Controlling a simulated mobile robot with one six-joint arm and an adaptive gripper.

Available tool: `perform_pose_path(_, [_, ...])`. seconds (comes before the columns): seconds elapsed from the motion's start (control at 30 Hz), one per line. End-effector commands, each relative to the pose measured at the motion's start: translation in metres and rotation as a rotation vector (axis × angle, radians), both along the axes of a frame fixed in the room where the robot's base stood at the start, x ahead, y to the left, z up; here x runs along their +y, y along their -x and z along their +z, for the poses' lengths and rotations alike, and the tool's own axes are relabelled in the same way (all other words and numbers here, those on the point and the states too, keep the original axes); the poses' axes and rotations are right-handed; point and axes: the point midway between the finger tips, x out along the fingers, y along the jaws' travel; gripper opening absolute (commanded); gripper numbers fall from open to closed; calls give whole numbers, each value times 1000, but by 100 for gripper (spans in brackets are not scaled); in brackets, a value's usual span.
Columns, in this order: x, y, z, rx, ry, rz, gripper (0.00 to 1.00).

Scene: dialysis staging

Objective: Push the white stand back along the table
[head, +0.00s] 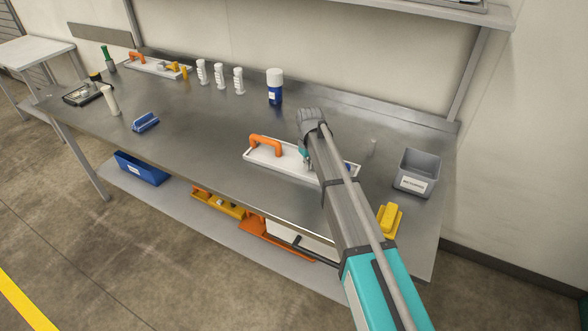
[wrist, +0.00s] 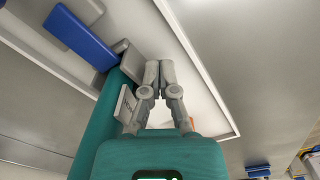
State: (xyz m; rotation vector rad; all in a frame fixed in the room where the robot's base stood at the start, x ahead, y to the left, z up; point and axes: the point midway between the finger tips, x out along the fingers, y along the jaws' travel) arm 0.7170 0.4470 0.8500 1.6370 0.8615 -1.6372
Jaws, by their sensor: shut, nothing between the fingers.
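The white stand (head: 285,165) appears to be the flat, rimmed white base with an orange handle (head: 266,144) at its left end, lying near the front of the steel table. It also shows in the wrist view (wrist: 200,50), with a blue block (wrist: 80,38) and small grey parts at the left. My gripper (wrist: 159,66) is shut and empty, its fingertips over the white base in the wrist view. I cannot tell whether they touch it.
A grey bin (head: 417,172) and a yellow block (head: 389,220) stand to the right. A blue-and-white bottle (head: 275,87) and several white bottles stand at the back. Another white base (head: 152,66) lies back left.

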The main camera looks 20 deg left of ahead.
Motion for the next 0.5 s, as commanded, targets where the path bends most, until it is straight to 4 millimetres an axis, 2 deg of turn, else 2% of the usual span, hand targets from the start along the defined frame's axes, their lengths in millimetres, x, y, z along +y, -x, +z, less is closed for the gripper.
perform_pose_path(0.5, [-1, -19, 0, 0, 0, 0, 0])
